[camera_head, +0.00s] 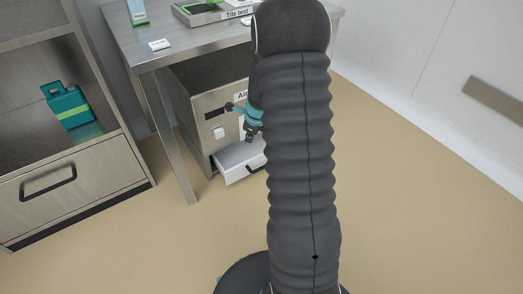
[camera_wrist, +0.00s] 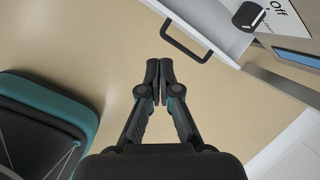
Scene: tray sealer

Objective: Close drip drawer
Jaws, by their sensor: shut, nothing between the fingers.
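The drip drawer (camera_head: 238,162) is a white drawer with a black handle, low on the front of a metal machine under the table. It stands pulled out. In the wrist view the drawer (camera_wrist: 222,18) is at the top, with its black bar handle (camera_wrist: 186,42) facing my gripper. My gripper (camera_wrist: 160,64) is shut and empty, its tips just short of the handle and apart from it in that view. In the head view my gripper (camera_head: 248,137) is beside the machine's front, above the drawer. My arm hides the right part of the machine.
The machine's front (camera_head: 214,118) has a dark slot and a label. A metal table (camera_head: 150,50) stands over it, its front leg (camera_head: 178,165) left of the drawer. A cabinet (camera_head: 75,190) with a teal box (camera_head: 67,106) is at left. Floor to the right is clear.

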